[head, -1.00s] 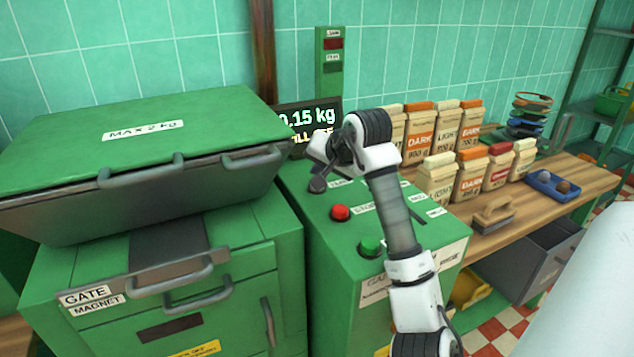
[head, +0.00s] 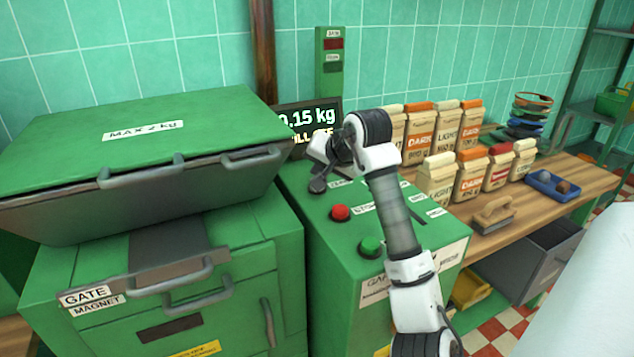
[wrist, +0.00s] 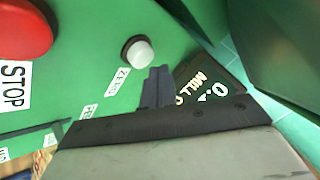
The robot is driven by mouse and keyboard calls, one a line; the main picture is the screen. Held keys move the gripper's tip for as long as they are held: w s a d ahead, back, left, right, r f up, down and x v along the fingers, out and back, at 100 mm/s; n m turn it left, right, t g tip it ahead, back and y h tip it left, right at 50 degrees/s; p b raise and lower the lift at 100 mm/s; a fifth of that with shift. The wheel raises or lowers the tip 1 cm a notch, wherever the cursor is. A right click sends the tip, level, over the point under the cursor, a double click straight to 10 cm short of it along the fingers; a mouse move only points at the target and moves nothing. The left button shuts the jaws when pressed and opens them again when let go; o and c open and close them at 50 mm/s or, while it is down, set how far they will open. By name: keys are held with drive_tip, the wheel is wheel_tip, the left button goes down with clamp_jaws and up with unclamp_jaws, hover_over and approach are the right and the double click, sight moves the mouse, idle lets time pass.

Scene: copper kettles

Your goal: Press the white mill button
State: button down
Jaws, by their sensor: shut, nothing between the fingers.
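A white round button (wrist: 140,54) in a dark collar stands on the green panel in the wrist view, beside a label reading ZERO. My gripper (wrist: 158,76) is shut and empty; its dark fingertips are just beside the button in that picture, and I cannot tell whether they touch it or the panel. In the head view, my gripper (head: 317,185) is low over the far left part of the green control box (head: 335,255). The white button cannot be made out there.
A red button (head: 340,212) labelled STOP and a green button (head: 370,247) are on the same panel. A display (head: 308,118) reading 0.15 kg stands behind. A green lidded bin (head: 140,150) is at left. Paper bags (head: 470,175) stand on the wooden bench at right.

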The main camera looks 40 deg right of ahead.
drive_tip(key=shift+f, duration=0.15)
idle(0.3)
drive_tip(key=shift+f+b, duration=0.3)
drive_tip(key=shift+b, duration=0.35)
drive_tip(key=shift+f+b, duration=0.55)
drive_tip(key=shift+b, duration=0.05)
idle(0.4)
drive_tip(key=shift+r, duration=0.1)
drive_tip(key=shift+r+p, duration=0.35)
drive_tip(key=shift+r, duration=0.5)
drive_tip(key=shift+r+p, duration=1.2)
drive_tip(key=shift+r, duration=1.35)
drive_tip(key=shift+f, duration=0.1)
